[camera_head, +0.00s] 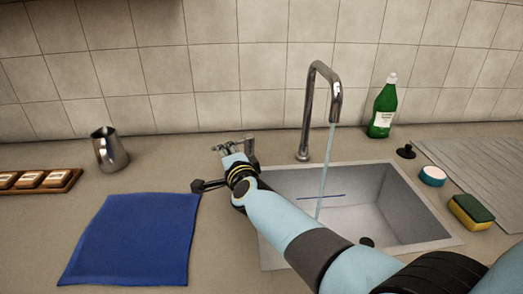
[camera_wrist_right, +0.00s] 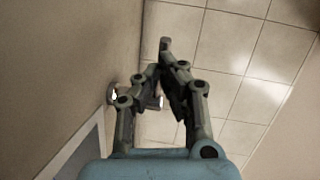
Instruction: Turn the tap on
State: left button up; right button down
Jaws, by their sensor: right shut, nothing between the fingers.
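The chrome tap spout (camera_head: 310,95) rises behind the sink, and a thin stream of water (camera_head: 325,165) runs from its mouth into the basin. A separate metal tap handle (camera_head: 250,150) stands left of the spout, partly hidden by my right gripper (camera_head: 228,150). My right gripper is shut and empty, right beside the handle. In the right wrist view, the handle's round base (camera_wrist_right: 113,93) shows behind the shut fingers (camera_wrist_right: 161,70); whether they touch the handle is unclear. My left gripper is not in view.
The sink (camera_head: 395,205) lies under my right arm. A blue cloth (camera_head: 130,240), a metal jug (camera_head: 109,150) and a wooden tray (camera_head: 72,182) are at left. A green bottle (camera_head: 383,108), a white-and-blue round item (camera_head: 433,175) and a sponge (camera_head: 470,212) are at right.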

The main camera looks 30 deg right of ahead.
jog(key=shift+w+a, duration=0.1)
jog(key=shift+w, duration=0.2)
dwell(0.4)
jog(key=shift+s+a+r, duration=0.1)
jog(key=shift+s+r, duration=0.1)
jog(key=shift+s, duration=1.05)
jog(key=shift+s+a+r, duration=0.15)
jog(key=shift+s, duration=1.05)
jog(key=shift+s+a+r, duration=0.1)
jog(key=shift+s+r, duration=0.1)
jog(key=shift+s, duration=1.05)
